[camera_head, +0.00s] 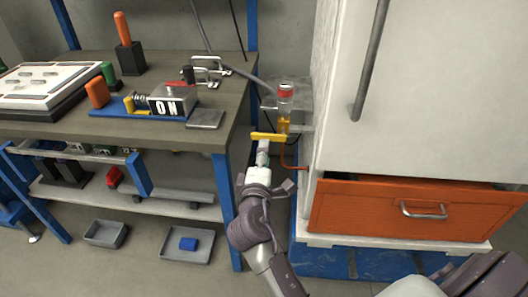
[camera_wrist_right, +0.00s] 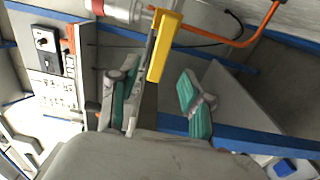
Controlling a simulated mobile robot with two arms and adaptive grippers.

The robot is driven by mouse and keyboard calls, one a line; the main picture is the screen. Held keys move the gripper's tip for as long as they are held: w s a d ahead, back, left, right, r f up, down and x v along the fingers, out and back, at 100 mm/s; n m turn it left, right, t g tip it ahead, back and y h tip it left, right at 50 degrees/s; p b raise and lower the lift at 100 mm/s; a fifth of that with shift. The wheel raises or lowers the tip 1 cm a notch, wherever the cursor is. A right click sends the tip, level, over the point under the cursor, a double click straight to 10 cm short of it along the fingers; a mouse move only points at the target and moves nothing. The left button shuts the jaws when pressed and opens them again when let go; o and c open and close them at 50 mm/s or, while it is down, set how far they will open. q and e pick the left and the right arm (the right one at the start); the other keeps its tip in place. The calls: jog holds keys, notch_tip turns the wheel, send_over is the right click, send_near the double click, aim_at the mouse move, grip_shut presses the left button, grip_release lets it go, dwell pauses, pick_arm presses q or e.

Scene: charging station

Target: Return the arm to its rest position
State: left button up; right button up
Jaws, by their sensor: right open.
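My right gripper (camera_head: 263,150) is raised in the gap between the workbench and the white cabinet. It also shows in the right wrist view (camera_wrist_right: 158,84), with its two teal-padded fingers spread apart and nothing clamped between them. A yellow lever (camera_head: 268,136) is close to the fingertips. In the wrist view the yellow lever (camera_wrist_right: 165,47) reaches down towards the space between the fingers; I cannot tell whether it touches one. My right arm extends up from the bottom of the head view. My left gripper is not in view.
The workbench (camera_head: 232,105) is left of my arm, holding an ON block (camera_head: 172,103) and a grey plate (camera_head: 205,119). The white cabinet (camera_head: 440,90), with an orange drawer (camera_head: 415,212) slightly open, is close on the right. A red-banded cylinder (camera_head: 286,94) is above the lever.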

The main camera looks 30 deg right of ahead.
jog(key=s+a+f+m+g+y, duration=0.1)
jog(key=s+f+m+g+y, duration=0.3)
jog(key=f, duration=0.7)
jog(key=s+f+g+y, duration=0.15)
jog(key=s+f, duration=0.35)
jog(key=f, duration=0.7)
jog(key=s+a+f+m+g+y+p, duration=0.2)
jog(key=s+f+g+p, duration=0.25)
jog(key=s+f, duration=0.65)
jog(key=s+a+f+m+g+y+p, duration=0.25)
jog(key=s+f+p, duration=0.45)
jog(key=s, duration=0.7)
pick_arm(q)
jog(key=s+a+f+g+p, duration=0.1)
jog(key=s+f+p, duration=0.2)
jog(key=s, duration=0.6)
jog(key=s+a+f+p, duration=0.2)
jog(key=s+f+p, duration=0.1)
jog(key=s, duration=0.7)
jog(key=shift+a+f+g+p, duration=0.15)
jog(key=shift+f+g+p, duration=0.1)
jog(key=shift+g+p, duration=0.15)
pick_arm(e)
jog(key=s+d+f+g, duration=0.1)
jog(key=s+d+f, duration=0.1)
jog(key=s, duration=1)
jog(key=shift+d+f, duration=0.2)
jog(key=shift+d, duration=0.4)
jog(key=shift+g, duration=0.25)
